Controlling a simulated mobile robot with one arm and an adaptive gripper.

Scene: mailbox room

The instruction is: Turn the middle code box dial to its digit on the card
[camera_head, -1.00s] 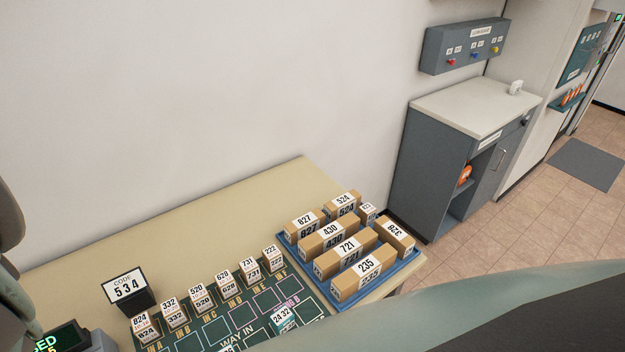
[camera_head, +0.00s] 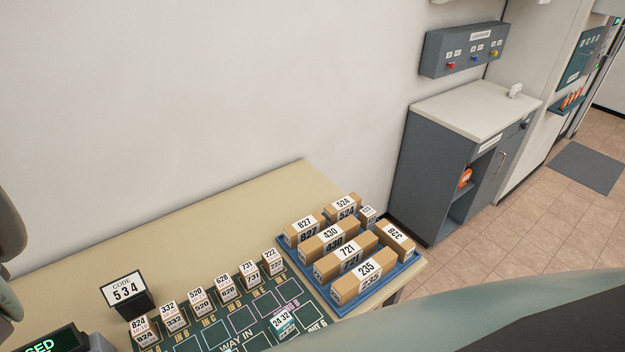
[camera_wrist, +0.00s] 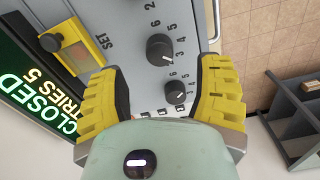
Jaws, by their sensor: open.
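The code card (camera_head: 125,288) reads CODE 534 and stands at the back left of the table in the head view. In the wrist view, the grey code box (camera_wrist: 197,25) shows two black dials with digits around them. One dial (camera_wrist: 160,48) is farther up the picture; a lower dial (camera_wrist: 176,93) lies closer to my palm, near the right finger. Part of the row may be cut off at the top, so I cannot tell which is the middle dial. My gripper (camera_wrist: 161,70) is open, its yellow fingers either side of the dials, holding nothing.
On the table, a blue tray (camera_head: 408,262) holds several parcels, beside a green sorting mat (camera_head: 190,344) with small boxes. A grey cabinet (camera_head: 430,165) stands beyond.

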